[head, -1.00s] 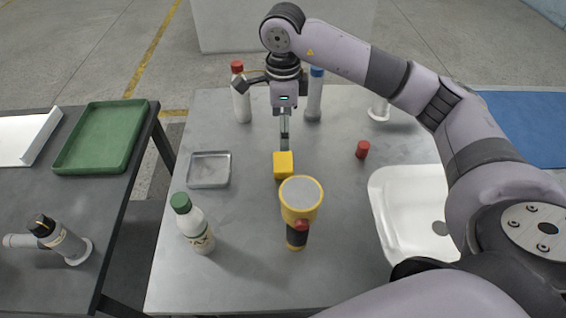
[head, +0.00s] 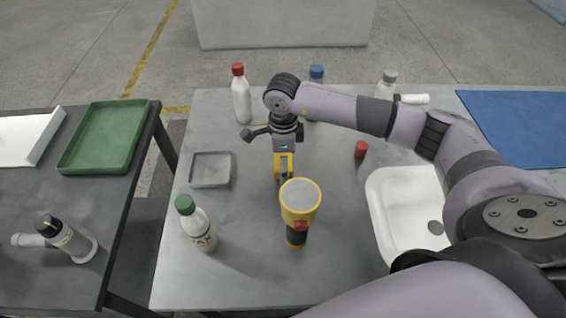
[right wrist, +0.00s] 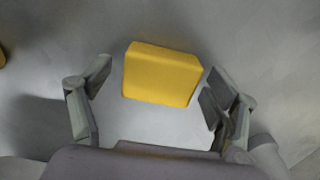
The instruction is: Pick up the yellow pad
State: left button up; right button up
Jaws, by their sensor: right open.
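The yellow pad (head: 284,172) is a small block on the grey metal table, behind the yellow flashlight-like tool. In the right wrist view the pad (right wrist: 162,74) lies between and slightly beyond the two open fingers of my right gripper (right wrist: 155,92). In the head view my right gripper (head: 284,158) is right at the pad and partly covers it. The right finger looks close to the pad's side; I cannot tell if it touches. My left gripper is not in view.
The yellow tool (head: 297,225) stands in front of the pad. A grey tray (head: 211,185) and green-capped bottle (head: 197,224) are left. A red cap (head: 361,149) and white basin (head: 380,215) are right. Red-capped (head: 241,98) and blue-capped (head: 316,75) bottles stand behind.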

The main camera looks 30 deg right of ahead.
jog(key=shift+c, duration=0.2)
jog(key=c, duration=1)
jog(key=shift+r, duration=0.15)
notch_tip(320, 180, up, 20)
jog(key=shift+f+b, duration=0.1)
jog(key=shift+b, duration=0.85)
jog(key=o, duration=0.4)
jog(key=c, duration=0.5)
